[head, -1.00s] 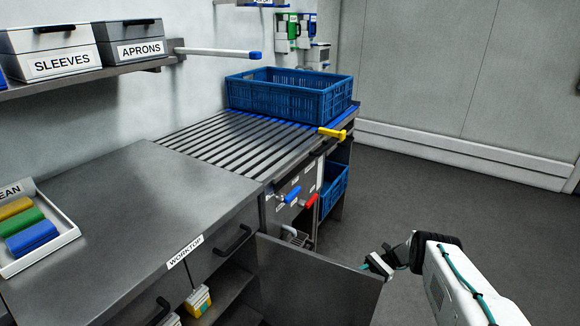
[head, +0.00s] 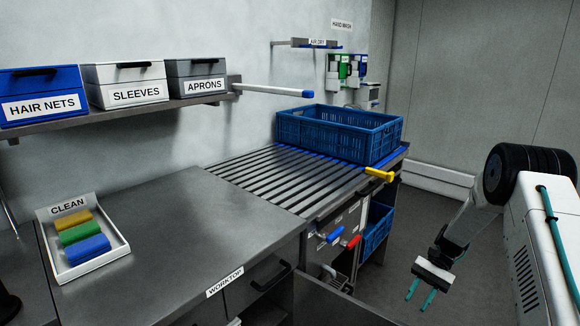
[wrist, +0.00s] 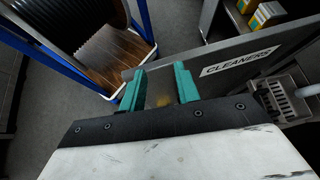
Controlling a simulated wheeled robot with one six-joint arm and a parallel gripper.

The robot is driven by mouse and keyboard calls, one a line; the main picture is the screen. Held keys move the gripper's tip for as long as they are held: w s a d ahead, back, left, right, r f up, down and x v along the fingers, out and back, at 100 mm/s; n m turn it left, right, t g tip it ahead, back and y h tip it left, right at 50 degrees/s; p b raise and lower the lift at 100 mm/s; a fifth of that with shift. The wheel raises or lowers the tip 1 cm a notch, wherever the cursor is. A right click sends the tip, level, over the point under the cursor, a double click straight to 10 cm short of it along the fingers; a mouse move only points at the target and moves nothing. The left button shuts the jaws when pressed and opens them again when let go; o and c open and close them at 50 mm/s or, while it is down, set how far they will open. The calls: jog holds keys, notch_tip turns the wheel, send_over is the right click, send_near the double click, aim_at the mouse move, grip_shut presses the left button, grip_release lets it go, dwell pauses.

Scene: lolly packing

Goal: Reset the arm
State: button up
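My gripper (head: 421,293) hangs at the lower right in the head view, with its two teal fingers apart and pointing down. Nothing is between them. In the wrist view the fingers (wrist: 160,84) also stand apart and empty, in front of a grey panel labelled CLEANERS (wrist: 222,66). My arm is bent, with the gripper beside the open cupboard door (head: 335,305) and clear of the worktop.
The worktop (head: 150,240) holds a CLEAN tray (head: 118,257) with coloured cloths. A blue crate (head: 335,137) stands on the roller conveyor (head: 290,168). In the wrist view, a blue-framed stand (wrist: 75,62) with a dark ribbed drum is at the upper left.

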jog(key=s+a+r+n+t+h, duration=0.1)
jog(key=s+a+r+h, duration=0.1)
jog(key=s+r, duration=0.35)
jog(key=s+a+r+n+h, duration=0.1)
jog(key=s+r+n, duration=0.1)
jog(key=r, duration=0.7)
jog(key=s+a+r+n+t+h, duration=0.1)
jog(key=s+a+r+h, duration=0.1)
jog(key=s+r, duration=0.35)
jog(key=s+a+r+n+t+h, duration=0.1)
jog(key=s+a+r+n+t, duration=0.1)
jog(key=s+r, duration=0.5)
jog(key=s+a+r+n+t+h, duration=0.2)
jog(key=s+r, duration=0.5)
jog(key=s, duration=0.5)
jog(key=a+t, duration=0.1)
jog(key=t, duration=0.1)
jog(key=shift+n+t+h, duration=0.3)
jog(key=shift+t, duration=0.1)
